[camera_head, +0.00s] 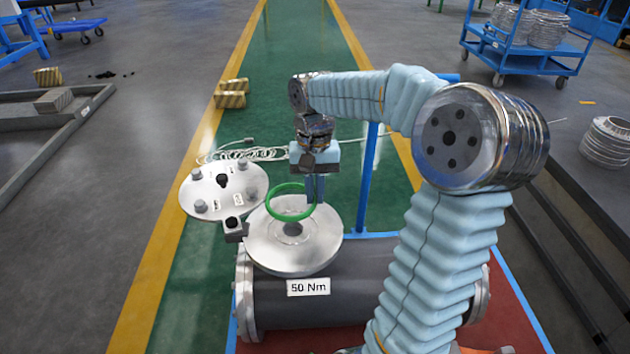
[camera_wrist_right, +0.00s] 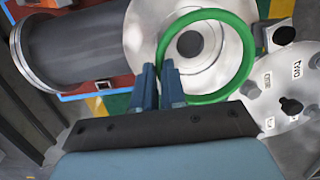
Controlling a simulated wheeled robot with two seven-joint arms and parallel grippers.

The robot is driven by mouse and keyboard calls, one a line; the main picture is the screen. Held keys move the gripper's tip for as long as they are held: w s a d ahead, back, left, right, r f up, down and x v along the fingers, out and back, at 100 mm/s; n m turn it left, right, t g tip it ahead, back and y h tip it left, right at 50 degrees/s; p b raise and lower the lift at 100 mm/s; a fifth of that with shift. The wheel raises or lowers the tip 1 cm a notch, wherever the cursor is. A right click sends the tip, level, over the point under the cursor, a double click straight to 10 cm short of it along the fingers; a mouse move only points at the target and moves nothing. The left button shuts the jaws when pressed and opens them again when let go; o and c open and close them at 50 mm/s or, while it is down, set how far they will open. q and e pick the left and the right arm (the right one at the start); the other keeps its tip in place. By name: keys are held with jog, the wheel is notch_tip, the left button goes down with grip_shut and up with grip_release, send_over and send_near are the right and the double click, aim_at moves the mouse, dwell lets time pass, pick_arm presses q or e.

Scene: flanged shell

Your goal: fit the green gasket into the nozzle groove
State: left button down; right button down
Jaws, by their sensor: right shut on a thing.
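The green gasket (camera_head: 290,213) is a ring held above the nozzle flange (camera_head: 295,258), a round grey metal disc with a dark central hole on top of the dark shell (camera_head: 380,300). My right gripper (camera_head: 316,200) is shut on the gasket's edge on the right side of the ring in the head view. In the right wrist view the gasket (camera_wrist_right: 246,60) shows beyond the fingers of my right gripper (camera_wrist_right: 160,75), over the flange (camera_wrist_right: 150,40). The ring looks apart from the flange and somewhat off its centre. My left gripper is not in view.
A round plate (camera_head: 222,190) with several knobs and labels stands left of the flange, with a small dark block (camera_head: 235,228) between them. A label reading 50 Nm (camera_head: 308,287) is on the shell. A blue post (camera_head: 367,180) rises behind the flange.

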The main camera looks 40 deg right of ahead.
jog(key=shift+s, duration=0.1)
jog(key=b, duration=0.4)
send_over(315, 231)
jog(key=f, duration=0.5)
jog(key=shift+w+d+f, duration=0.15)
jog(key=shift+w+f, duration=0.1)
jog(key=shift+f, duration=0.15)
jog(key=shift+p, duration=0.45)
dwell(1.1)
jog(key=shift+f+b, duration=0.9)
jog(key=shift+f, duration=0.25)
jog(key=c, duration=1.1)
grip_release()
